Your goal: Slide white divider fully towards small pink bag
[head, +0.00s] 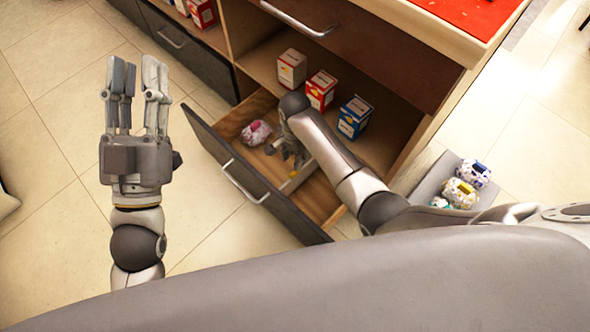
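The small pink bag (256,132) lies at the far left end of the open drawer (228,150). The white divider (298,178) stands across the drawer nearer its right end, partly hidden by my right arm. My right gripper (287,154) reaches down into the drawer between the bag and the divider, close to the divider; whether it touches the divider is unclear. Its fingers are small and partly hidden, so their opening is unclear. My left gripper (138,75) points up, empty and open, over the floor left of the drawer.
Several boxes stand on the shelf behind the drawer: a white and red box (292,68), a red box (321,90) and a blue box (354,117). Patterned bags (460,193) lie on a grey surface at the right. Tiled floor is clear at the left.

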